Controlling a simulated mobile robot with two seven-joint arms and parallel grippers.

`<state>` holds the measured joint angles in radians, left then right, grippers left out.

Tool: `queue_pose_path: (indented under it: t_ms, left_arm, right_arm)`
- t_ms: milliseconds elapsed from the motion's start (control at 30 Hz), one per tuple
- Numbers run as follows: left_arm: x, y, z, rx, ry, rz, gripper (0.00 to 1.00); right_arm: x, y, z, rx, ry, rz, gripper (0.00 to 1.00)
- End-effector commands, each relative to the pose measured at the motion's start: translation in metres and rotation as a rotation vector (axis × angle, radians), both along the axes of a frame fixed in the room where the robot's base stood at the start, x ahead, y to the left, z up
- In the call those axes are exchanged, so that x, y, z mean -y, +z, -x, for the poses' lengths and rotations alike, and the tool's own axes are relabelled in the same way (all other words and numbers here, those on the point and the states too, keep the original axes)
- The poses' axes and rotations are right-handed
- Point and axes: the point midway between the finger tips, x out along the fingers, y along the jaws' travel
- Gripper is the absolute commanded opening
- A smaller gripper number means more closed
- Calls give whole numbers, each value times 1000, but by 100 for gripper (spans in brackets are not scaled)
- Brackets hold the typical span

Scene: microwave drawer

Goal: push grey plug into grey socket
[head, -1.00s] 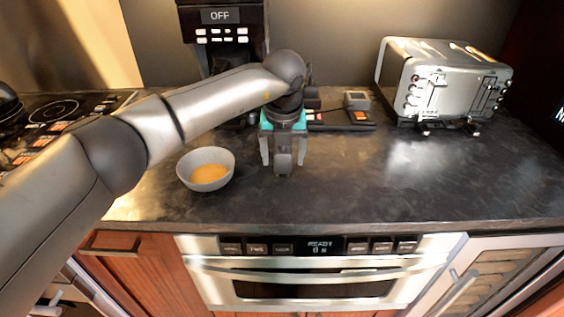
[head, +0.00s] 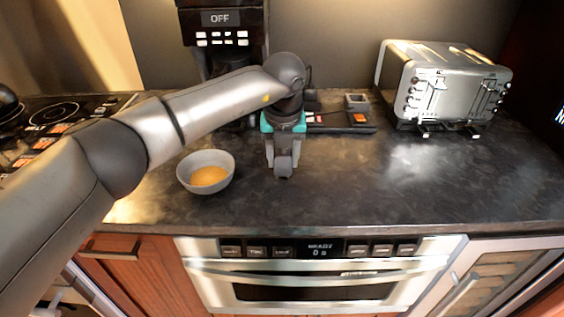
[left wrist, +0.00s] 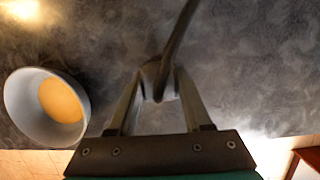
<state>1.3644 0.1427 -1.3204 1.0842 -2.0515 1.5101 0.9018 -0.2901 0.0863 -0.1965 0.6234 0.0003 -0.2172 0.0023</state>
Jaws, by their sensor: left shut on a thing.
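My left gripper (head: 283,160) is shut on the grey plug (head: 284,168), low over the counter's middle. In the left wrist view, the plug (left wrist: 157,82) sits between the two fingertips of my left gripper (left wrist: 157,76), with a dark cable (left wrist: 178,32) running away from it toward the top. A small grey box with a dark opening (head: 357,101), which looks like the grey socket, stands at the back of the counter, right of the gripper. The gripper is well apart from it. My right gripper is not in view.
A grey bowl with orange contents (head: 206,159) stands just left of the gripper. A dark strip with an orange switch (head: 358,119) lies in front of the grey box. A silver toaster (head: 448,82) stands at the right. The counter's front right is clear.

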Motion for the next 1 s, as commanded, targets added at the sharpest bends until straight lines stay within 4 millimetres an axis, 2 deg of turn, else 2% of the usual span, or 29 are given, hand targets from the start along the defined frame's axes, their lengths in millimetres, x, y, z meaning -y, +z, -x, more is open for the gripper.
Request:
queue_pose_path:
  t_ms: [1000]
  left_arm:
    - [0,59,0,1,0,1,0]
  right_arm:
    - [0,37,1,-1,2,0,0]
